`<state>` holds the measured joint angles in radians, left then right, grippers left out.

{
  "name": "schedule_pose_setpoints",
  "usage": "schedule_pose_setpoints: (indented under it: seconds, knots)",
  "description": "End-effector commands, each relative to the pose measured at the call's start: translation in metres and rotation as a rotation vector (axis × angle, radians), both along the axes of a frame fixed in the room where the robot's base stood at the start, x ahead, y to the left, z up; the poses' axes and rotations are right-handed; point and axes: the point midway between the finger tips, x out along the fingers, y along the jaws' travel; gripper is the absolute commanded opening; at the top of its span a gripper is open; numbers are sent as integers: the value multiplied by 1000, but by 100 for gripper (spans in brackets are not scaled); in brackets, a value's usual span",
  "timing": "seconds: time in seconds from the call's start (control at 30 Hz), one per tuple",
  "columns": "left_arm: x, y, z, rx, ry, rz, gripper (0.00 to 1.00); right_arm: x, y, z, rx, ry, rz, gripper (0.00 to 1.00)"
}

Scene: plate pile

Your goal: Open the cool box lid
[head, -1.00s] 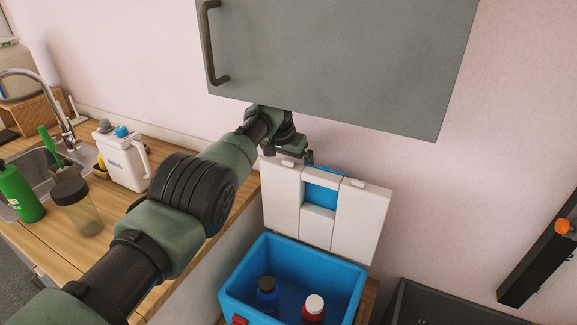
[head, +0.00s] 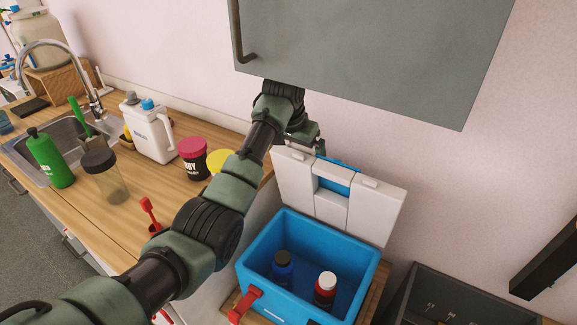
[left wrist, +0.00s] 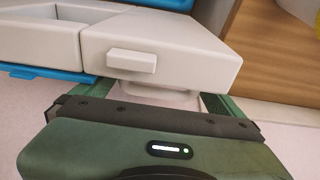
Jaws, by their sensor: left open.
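The cool box (head: 262,262) is blue and stands at the lower middle of the head view. Its white lid (head: 378,212) is raised, standing up behind the box opening. My right gripper is not in view.
A grey cabinet (head: 370,55) hangs just above my left wrist. The wooden counter (head: 130,190) at left holds a white jug (head: 148,135), a green bottle (head: 48,160) and several jars. A dark open crate (head: 430,290) stands right of the box.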

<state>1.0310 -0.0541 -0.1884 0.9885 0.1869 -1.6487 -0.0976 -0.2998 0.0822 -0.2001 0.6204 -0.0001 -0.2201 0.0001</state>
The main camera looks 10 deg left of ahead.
Motion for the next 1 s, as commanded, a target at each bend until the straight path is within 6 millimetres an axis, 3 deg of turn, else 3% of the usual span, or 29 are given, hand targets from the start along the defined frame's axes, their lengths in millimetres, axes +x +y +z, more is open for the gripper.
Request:
schedule_pose_setpoints:
  seconds: [0.3,0.5,1.0]
  knots:
    - [-41,14,-2,-1,-2,0,100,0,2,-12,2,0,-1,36]
    - [-57,19,-1,-1,-1,0,100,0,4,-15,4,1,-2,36]
    - [-61,20,0,0,-1,0,100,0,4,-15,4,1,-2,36]
